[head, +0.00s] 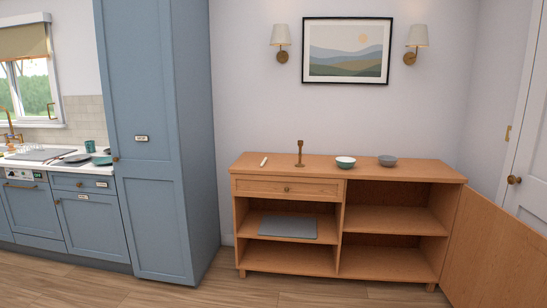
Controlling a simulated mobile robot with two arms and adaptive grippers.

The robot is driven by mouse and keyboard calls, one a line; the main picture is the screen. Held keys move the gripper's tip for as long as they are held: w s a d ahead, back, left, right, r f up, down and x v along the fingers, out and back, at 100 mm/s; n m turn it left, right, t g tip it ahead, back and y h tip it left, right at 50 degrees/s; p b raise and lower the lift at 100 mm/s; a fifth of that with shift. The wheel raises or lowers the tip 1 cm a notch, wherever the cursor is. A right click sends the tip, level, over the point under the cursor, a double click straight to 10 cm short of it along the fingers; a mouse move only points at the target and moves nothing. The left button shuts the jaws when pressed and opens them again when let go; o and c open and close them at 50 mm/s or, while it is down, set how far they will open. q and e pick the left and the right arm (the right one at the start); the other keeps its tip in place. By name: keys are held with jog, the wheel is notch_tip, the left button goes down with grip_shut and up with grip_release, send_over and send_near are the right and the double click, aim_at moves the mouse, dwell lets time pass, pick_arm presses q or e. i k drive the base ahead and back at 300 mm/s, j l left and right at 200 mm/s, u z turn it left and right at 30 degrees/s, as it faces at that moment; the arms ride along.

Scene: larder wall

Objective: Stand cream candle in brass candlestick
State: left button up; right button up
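The cream candle (264,161) lies on its side on top of the wooden sideboard, left of the candlestick. The brass candlestick (300,155) stands upright on the sideboard top towards the back, with nothing visible standing in it. A small gap separates the two. Neither of my grippers shows in the head view, and the sideboard is some way off across the floor.
On the sideboard (293,190), a white-and-green bowl (345,162) and a grey bowl (387,160) stand right of the candlestick. A grey mat (288,227) lies on a shelf below. An open wooden door (490,245) juts out at right. The floor (330,292) in front is clear.

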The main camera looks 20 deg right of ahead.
aim_at(300, 142)
jog(key=i+l+z, duration=0.1)
jog(key=i+l, duration=0.2)
jog(key=i, duration=0.45)
jog(key=i+l+z, duration=0.1)
jog(key=i+l, duration=0.2)
jog(key=i, duration=0.45)
jog(key=i+l+z, duration=0.1)
jog(key=i, duration=0.65)
jog(key=i+l+z, duration=0.1)
jog(key=i+l, duration=0.15)
jog(key=i, duration=0.5)
